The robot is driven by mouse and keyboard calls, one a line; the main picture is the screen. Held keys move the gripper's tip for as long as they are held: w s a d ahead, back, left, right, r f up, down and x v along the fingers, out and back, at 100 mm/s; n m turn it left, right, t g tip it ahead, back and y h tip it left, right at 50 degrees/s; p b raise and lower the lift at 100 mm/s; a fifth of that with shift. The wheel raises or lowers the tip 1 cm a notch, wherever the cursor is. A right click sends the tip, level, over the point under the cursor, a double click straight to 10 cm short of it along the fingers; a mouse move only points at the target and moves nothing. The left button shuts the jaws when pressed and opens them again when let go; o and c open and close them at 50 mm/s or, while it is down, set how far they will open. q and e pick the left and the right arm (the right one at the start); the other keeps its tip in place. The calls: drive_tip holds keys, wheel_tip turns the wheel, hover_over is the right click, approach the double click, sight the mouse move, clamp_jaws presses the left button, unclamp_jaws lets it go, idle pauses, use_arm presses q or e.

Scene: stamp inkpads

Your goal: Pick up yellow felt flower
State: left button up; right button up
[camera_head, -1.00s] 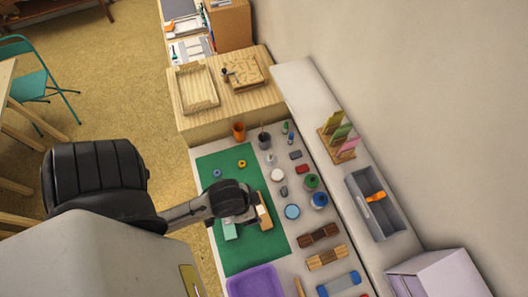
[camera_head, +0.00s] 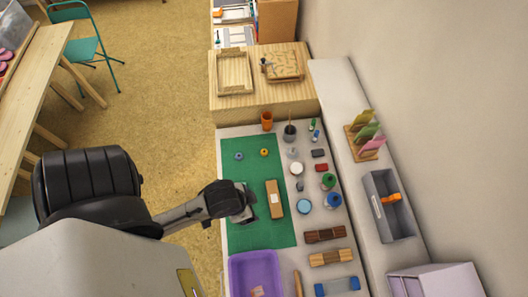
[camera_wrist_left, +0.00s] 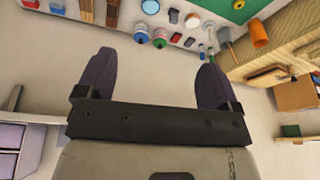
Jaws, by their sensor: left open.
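The yellow felt flower (camera_head: 264,152) is a small yellow ring-like piece lying flat near the far end of the green mat (camera_head: 262,234). In the left wrist view a small yellow-orange spot (camera_wrist_left: 238,4) on the mat at the top edge looks like it. My left gripper (camera_head: 246,204) is over the middle of the mat, nearer than the flower and apart from it. The left wrist view shows its two dark fingers (camera_wrist_left: 156,62) spread wide with nothing between them. My right gripper is not in view.
A blue ring-like piece (camera_head: 239,156) lies left of the flower. A wooden block (camera_head: 274,199) is beside my gripper. An orange cup (camera_head: 267,120) and a dark cup (camera_head: 290,132) stand beyond the mat. Several jars and stamps line its right side. A purple bin (camera_head: 238,270) is at the near end.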

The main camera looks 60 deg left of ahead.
use_arm(q)
drive_tip(key=shift+c, duration=0.2)
drive_tip(key=shift+d, duration=0.1)
drive_tip(key=shift+c, duration=0.7)
drive_tip(key=shift+d, duration=0.1)
